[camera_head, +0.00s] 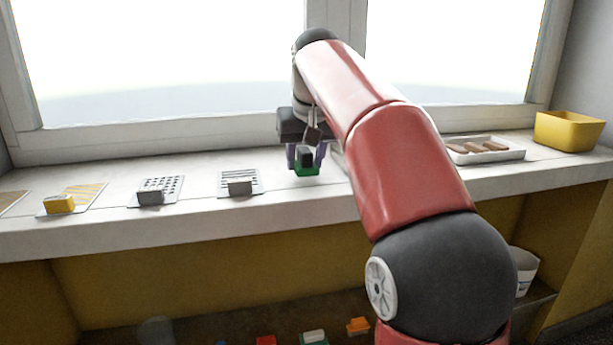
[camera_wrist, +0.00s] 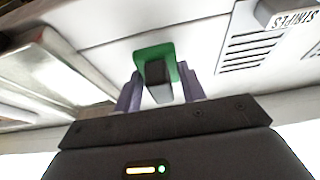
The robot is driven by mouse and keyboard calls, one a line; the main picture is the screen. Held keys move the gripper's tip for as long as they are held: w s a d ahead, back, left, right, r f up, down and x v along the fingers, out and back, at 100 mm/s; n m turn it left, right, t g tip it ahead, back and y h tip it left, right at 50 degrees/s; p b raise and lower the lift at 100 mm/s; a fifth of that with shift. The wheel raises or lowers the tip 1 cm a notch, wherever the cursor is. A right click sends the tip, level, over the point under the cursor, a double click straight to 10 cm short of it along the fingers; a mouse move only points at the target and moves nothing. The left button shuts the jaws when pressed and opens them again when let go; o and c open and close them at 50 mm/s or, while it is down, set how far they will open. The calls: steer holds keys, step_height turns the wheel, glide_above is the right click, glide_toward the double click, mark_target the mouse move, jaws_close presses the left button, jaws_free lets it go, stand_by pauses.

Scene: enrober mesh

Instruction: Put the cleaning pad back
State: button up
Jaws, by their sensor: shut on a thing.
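My gripper (camera_head: 306,156) is shut on a dark block-shaped grip fixed to a flat green pad, which looks like the cleaning pad (camera_head: 306,172). It is over the white sill, right of the striped plate. In the wrist view the two purple fingers of my gripper (camera_wrist: 160,85) stand on either side of the dark grip, and the green pad (camera_wrist: 141,53) spreads beyond them. I cannot tell whether the pad touches the sill.
Patterned plates with blocks lie on the sill: a slotted one (camera_head: 226,190), a dotted one (camera_head: 172,186) and a yellow-striped one (camera_head: 90,190). A white tray (camera_head: 513,155) with brown bars and a yellow bin (camera_head: 568,131) stand right. Small coloured items sit on the lower shelf.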

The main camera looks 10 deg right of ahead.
steer(key=shift+f+b, duration=0.35)
steer(key=shift+f, duration=0.6)
steer(key=o, duration=0.9)
steer(key=shift+s+r+p, duration=0.15)
steer(key=shift+r+p, duration=0.15)
steer(key=shift+r, duration=0.35)
steer(key=p+v, duration=0.3)
steer(key=v, duration=0.8)
steer(key=shift+p, duration=0.3)
